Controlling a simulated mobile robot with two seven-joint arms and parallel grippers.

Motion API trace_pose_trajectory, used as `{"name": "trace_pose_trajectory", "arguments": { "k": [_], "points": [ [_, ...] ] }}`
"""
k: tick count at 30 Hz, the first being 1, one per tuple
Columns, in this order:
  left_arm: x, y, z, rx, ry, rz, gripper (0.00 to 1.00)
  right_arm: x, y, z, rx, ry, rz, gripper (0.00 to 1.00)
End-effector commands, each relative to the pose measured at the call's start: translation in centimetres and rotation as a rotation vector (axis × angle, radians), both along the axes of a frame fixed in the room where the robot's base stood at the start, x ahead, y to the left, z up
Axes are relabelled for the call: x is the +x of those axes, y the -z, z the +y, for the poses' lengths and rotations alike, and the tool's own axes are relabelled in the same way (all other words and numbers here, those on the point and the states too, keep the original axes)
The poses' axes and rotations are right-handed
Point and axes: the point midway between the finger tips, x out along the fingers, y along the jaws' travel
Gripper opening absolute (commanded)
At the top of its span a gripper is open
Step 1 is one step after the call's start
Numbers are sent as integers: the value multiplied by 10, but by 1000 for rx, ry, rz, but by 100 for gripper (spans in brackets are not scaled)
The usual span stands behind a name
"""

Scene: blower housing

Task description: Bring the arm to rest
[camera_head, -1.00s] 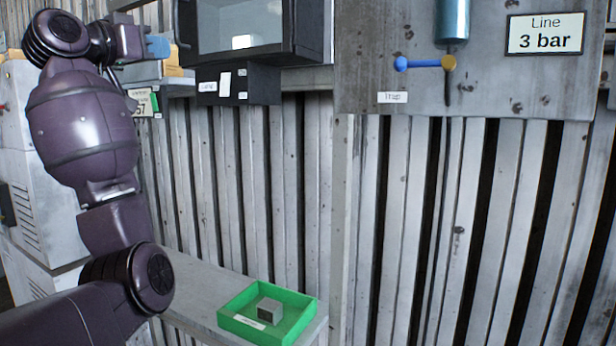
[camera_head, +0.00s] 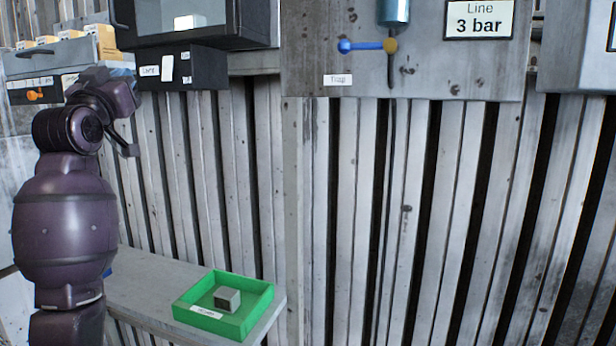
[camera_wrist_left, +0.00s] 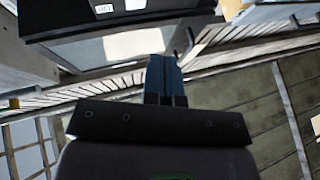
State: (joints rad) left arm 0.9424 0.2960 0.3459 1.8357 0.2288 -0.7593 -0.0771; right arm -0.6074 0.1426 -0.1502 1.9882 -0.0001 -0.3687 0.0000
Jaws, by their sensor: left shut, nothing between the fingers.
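My left arm (camera_head: 65,225) is dark purple and rises at the left of the head view, bent at the elbow and wrist. My left gripper (camera_head: 122,72) is small and partly hidden behind the wrist there, in front of the shelf area. In the left wrist view its blue fingers (camera_wrist_left: 163,75) are together with nothing between them. They point toward the dark box above and appear apart from it. My right gripper is not in view.
A green tray (camera_head: 254,325) with a grey block (camera_head: 227,299) stands on a grey bench (camera_head: 150,285). A dark cabinet (camera_head: 190,35) hangs above. A wall panel (camera_head: 450,75) carries a blue-handled valve (camera_head: 365,45) and a "3 bar" sign (camera_head: 479,19). Ribbed wall lies behind.

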Motion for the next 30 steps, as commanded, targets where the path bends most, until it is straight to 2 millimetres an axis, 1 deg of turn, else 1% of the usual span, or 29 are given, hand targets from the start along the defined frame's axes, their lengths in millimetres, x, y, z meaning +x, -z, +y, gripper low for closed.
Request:
{"name": "trace_pose_trajectory", "arguments": {
  "k": [1,2,3,5,6,8,9,10,11,12,14,15,17,18,20,21,23,24,26,27,29,30],
  "points": [
    [4,28,-3,16,-10,17,0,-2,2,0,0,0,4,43],
    [6,42,-5,24,-14,24,0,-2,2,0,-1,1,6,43],
    [8,61,-8,36,-19,34,0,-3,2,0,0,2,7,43],
    [10,90,-13,50,-24,52,0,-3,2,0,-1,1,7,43],
    [10,110,-15,61,-26,63,0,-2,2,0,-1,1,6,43],
    [10,140,-20,77,-28,83,0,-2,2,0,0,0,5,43],
    [9,160,-22,87,-28,97,0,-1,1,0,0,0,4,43],
    [8,175,-24,94,-28,110,0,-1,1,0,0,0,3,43],
    [6,190,-26,100,-29,121,0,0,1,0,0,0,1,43],
    [3,211,-28,108,-27,139,0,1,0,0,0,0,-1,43],
    [-2,240,-32,119,-24,165,0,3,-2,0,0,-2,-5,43],
    [-7,261,-34,127,-23,184,0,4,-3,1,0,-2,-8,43],
    [-14,291,-38,137,-18,214,0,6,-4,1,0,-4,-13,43],
    [-20,311,-40,142,-16,235,0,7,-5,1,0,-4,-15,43],
    [-30,340,-43,151,-11,269,0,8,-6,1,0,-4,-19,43],
    [-38,360,-45,155,-7,291,0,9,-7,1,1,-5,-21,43],
    [-50,389,-48,160,-1,328,0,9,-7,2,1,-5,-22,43],
    [-59,408,-50,162,1,354,0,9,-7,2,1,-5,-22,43],
    [-74,436,-53,166,6,394,0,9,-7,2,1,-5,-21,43],
    [-84,454,-55,167,10,422,0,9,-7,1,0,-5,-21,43],
    [-101,482,-57,169,15,467,0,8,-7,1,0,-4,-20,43],
    [-113,499,-59,169,18,497,0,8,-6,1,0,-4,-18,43]
  ]
}}
